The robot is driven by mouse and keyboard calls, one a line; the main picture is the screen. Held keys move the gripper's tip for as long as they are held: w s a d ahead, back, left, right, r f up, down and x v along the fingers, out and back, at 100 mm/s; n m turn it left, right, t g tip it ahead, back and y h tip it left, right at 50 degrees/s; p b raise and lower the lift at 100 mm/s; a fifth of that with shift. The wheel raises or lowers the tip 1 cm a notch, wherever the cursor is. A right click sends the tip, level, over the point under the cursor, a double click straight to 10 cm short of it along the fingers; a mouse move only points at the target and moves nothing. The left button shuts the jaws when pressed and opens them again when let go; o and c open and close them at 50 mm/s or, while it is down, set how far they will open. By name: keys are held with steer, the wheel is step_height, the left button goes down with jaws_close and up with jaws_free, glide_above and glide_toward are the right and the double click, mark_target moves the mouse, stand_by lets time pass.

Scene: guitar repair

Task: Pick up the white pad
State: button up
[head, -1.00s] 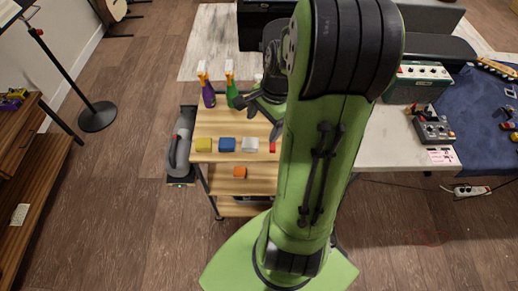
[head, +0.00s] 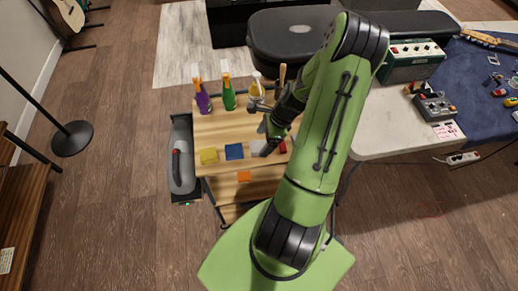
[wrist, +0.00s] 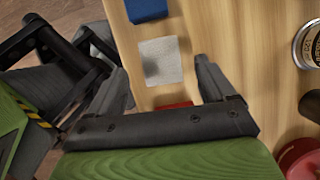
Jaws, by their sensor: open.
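The white pad (wrist: 160,60) lies flat on the wooden top of a small cart, between the blue pad (wrist: 147,10) and a red pad (wrist: 174,105) in the wrist view. My gripper (wrist: 162,76) is open above the cart top, with one finger to each side of the white pad's line and nothing between them. In the head view my gripper (head: 266,142) is over the row, and the white pad (head: 257,146) is partly hidden behind it. The blue pad (head: 234,151) and a yellow pad (head: 209,156) lie to its left, the red pad (head: 282,148) to its right.
An orange block (head: 244,176) is on a lower shelf. A round can (wrist: 310,46) and red item (wrist: 300,158) are right in the wrist view.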

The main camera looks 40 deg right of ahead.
mark_target(260, 146)
steer(key=x, duration=0.3)
steer(key=shift+d+f+b, duration=0.1)
steer(key=shift+f+b, duration=0.2)
steer(key=shift+r, duration=0.1)
steer(key=shift+c, duration=0.2)
steer(key=c, duration=1)
step_height(260, 146, up, 10)
steer(key=p, duration=0.2)
steer(key=shift+p, duration=0.35)
steer(key=shift+c, duration=0.7)
